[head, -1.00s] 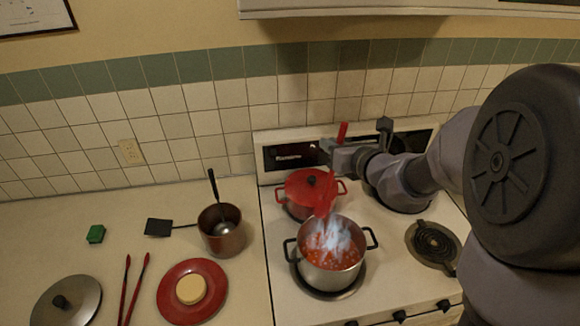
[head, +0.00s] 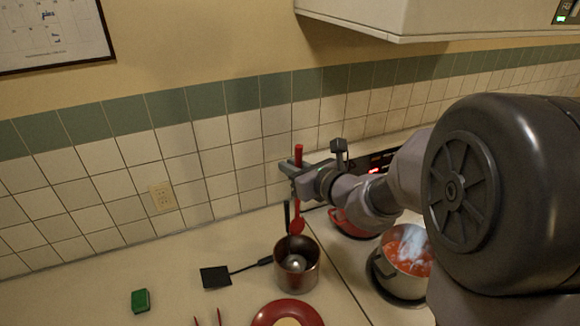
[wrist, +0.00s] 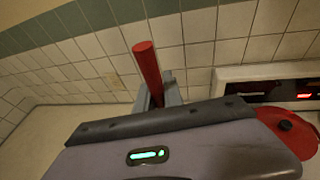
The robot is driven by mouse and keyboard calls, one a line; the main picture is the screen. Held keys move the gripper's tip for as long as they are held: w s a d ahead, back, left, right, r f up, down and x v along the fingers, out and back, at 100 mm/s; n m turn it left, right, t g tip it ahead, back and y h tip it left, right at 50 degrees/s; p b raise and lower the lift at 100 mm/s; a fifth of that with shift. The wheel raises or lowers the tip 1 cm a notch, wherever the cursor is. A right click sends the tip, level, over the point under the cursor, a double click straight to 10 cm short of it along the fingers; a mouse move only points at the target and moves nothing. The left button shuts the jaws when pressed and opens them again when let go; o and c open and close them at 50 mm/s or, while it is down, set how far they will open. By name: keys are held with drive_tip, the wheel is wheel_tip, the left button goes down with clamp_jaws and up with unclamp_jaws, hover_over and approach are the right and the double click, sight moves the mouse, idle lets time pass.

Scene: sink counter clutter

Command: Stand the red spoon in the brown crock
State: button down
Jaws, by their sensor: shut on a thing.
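My gripper (head: 297,170) is shut on the handle of the red spoon (head: 297,226). The spoon hangs upright with its bowl end down. In the wrist view, the red handle (wrist: 147,65) sticks up between the fingers (wrist: 158,97). The brown crock (head: 312,272) stands on the counter below, with a black-handled ladle in it. In the head view, the spoon's bowl shows at the crock's back rim, beside the ladle handle (head: 287,217). Whether the bowl is above the opening or behind it, I cannot tell. The crock is not in the wrist view.
A black spatula (head: 215,277) lies left of the crock, its handle pointing at it. A green sponge (head: 140,300) and a red plate (head: 262,318) are nearer the front. A steaming pot (head: 384,270) and a red pot (head: 345,225) stand on the stove at right.

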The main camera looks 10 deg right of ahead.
wheel_tip(320, 180, down, 14)
drive_tip(key=b, duration=1.3)
drive_tip(key=shift+f, duration=0.25)
drive_tip(key=c, duration=1.4)
unclamp_jaws()
drive_tip(key=shift+d, duration=0.1)
drive_tip(key=v, duration=1.7)
drive_tip(key=shift+s+d, duration=0.15)
